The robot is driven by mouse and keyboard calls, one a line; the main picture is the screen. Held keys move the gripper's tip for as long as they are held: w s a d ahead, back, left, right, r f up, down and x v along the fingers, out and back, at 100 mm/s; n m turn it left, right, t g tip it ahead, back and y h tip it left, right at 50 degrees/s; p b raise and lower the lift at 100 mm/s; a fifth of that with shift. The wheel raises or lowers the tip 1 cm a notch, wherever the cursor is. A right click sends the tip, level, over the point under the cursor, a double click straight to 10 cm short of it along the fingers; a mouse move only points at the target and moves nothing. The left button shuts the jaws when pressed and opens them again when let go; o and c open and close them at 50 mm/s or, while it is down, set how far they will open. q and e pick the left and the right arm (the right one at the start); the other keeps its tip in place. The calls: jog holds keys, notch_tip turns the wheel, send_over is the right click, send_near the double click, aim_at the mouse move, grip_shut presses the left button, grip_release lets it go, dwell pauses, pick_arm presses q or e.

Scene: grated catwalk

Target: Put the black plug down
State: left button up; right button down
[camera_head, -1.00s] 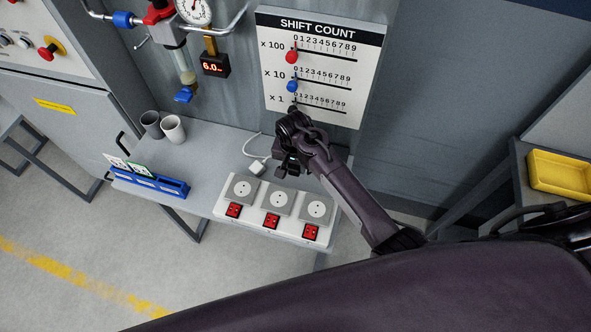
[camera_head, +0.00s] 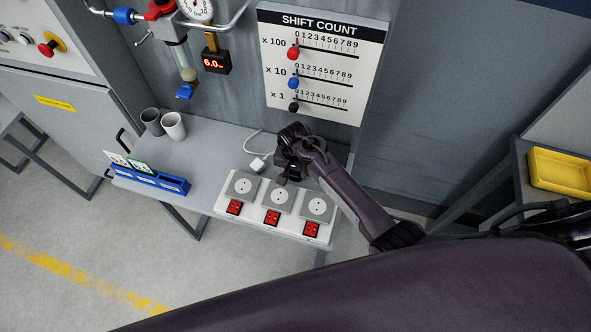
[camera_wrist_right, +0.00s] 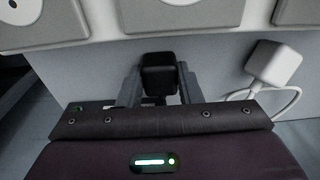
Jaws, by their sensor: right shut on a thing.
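The black plug (camera_wrist_right: 160,75) is held between the two fingers of my right gripper (camera_wrist_right: 160,86) in the right wrist view. In the head view my right gripper (camera_head: 284,178) is low over the grey table (camera_head: 205,160), just behind the socket strip (camera_head: 259,222). The plug is hard to make out there against the dark gripper. I cannot tell whether it touches the table. My left gripper is not in view.
A white plug (camera_head: 257,164) with a cable lies left of my gripper; it also shows in the right wrist view (camera_wrist_right: 273,64). Two cups (camera_head: 173,126) and a blue card holder (camera_head: 150,182) stand further left. The SHIFT COUNT board (camera_head: 318,65) is behind.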

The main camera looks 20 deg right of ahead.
aim_at(295, 175)
jog(key=c, duration=1)
grip_release()
jog(key=shift+r, duration=0.2)
jog(key=r, duration=0.8)
jog(key=s+r+b, duration=0.1)
jog(key=r, duration=0.3)
jog(key=shift+a+r, duration=0.25)
jog(key=shift+r, duration=0.15)
